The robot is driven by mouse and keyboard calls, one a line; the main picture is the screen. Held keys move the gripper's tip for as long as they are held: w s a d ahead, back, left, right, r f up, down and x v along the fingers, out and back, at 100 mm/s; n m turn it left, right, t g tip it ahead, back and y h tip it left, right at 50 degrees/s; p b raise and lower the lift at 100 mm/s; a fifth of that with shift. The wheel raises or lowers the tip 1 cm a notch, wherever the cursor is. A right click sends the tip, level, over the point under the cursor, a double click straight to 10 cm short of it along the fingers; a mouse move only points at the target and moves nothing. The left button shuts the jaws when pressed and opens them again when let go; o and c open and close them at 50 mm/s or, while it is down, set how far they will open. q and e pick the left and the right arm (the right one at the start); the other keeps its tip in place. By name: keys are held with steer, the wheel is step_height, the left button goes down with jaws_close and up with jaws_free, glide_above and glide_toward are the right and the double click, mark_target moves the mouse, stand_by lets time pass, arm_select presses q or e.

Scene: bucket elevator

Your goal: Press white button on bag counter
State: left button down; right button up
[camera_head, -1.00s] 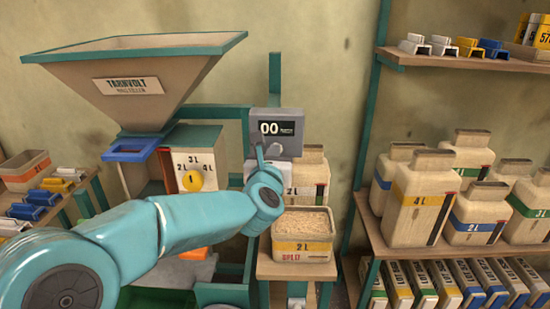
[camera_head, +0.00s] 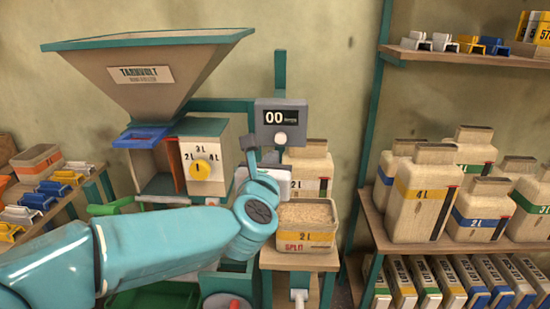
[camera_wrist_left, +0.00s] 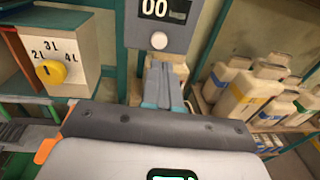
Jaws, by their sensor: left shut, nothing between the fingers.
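The bag counter (camera_head: 296,105) is a grey box on a teal post, with a dark display reading 00. Its round white button (camera_head: 280,138) is low on the front and uncovered; the button also shows in the left wrist view (camera_wrist_left: 159,40) at the top. My left gripper (camera_head: 262,156) is below the counter in the head view, its fingers pointing up. In the left wrist view the shut, empty fingers (camera_wrist_left: 163,75) end just below the button in the picture. I cannot tell the depth gap, but no contact shows. My right gripper is not in view.
A hopper (camera_head: 150,65) stands left, above a selector box with a yellow knob (camera_head: 202,169). Shelves with bags (camera_head: 415,200) are on the right. The wall area right of the counter is clear.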

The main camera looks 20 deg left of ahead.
arm_select(q)
steer(key=s, duration=0.2)
steer(key=shift+s+d, duration=0.15)
steer(key=shift+s, duration=0.2)
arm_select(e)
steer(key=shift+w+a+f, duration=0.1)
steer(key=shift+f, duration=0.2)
arm_select(q)
steer(key=shift+s+r, duration=0.1)
steer(key=shift+s, duration=0.1)
steer(key=shift+w, duration=0.15)
